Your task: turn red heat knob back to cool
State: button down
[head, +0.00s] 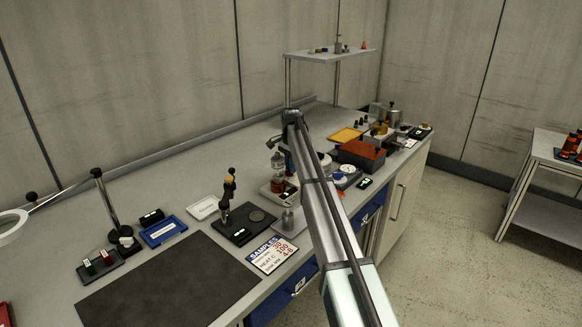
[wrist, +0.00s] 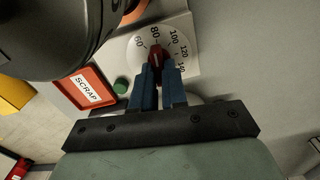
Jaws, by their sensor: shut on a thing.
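In the wrist view, the red heat knob (wrist: 156,56) sits on a pale dial (wrist: 176,48) marked from 60 to 140. Its narrow end points up in the picture, close to the 80 mark. My gripper (wrist: 158,72) has its blue fingers shut on the knob from below in the picture. The fingers hide the lower part of the knob and of the dial. In the head view my arm reaches over the bench, and I cannot make out the knob there.
A green button (wrist: 121,85) and a red tray labelled SCRAP (wrist: 103,82) lie left of the dial. A dark rounded shape fills the wrist view's upper left. In the head view, instruments crowd the bench around my arm; a dark mat (head: 165,282) lies clear at front left.

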jog(key=shift+n, duration=0.7)
jog(key=c, duration=1.2)
grip_release()
jog(key=shift+o, duration=0.2)
jog(key=shift+r, duration=0.1)
notch_tip(320, 180, up, 14)
jog(key=shift+f, duration=0.2)
jog(key=shift+c, duration=0.3)
